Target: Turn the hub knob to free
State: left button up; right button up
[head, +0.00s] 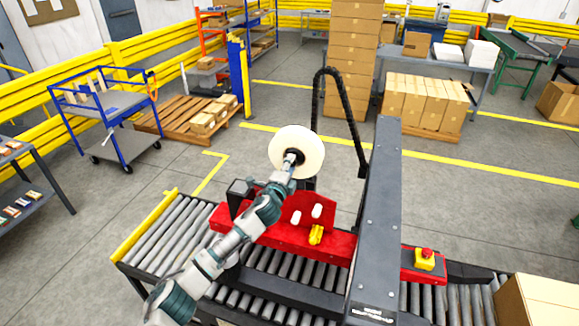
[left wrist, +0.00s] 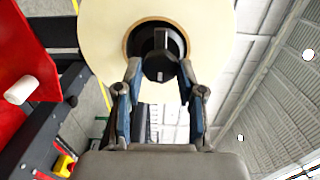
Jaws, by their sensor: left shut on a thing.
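The hub knob (left wrist: 158,42) is black and sits in the centre of a cream tape roll (left wrist: 110,22). In the head view the roll (head: 311,148) stands above the red machine body (head: 283,240). My left gripper (head: 290,163) reaches up to the middle of the roll and hides most of the knob there. In the left wrist view the fingertips of my left gripper (left wrist: 160,68) are on both sides of the knob, and the gripper is shut on it. Whether the knob is turned cannot be told. My right gripper is not in view.
A dark upright beam (head: 376,215) stands right of the roll, with a black curved cable guide (head: 341,80) behind. A roller conveyor (head: 170,235) runs beneath. A yellow box with a red button (head: 425,258) is at the right, near a carton (head: 540,302).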

pick_arm(q)
jog(key=shift+f, duration=0.15)
jog(key=o, duration=1)
jog(key=shift+o, duration=0.6)
jog(key=shift+w+d, duration=0.15)
jog(key=v, duration=1.2)
jog(key=shift+w+f, duration=0.1)
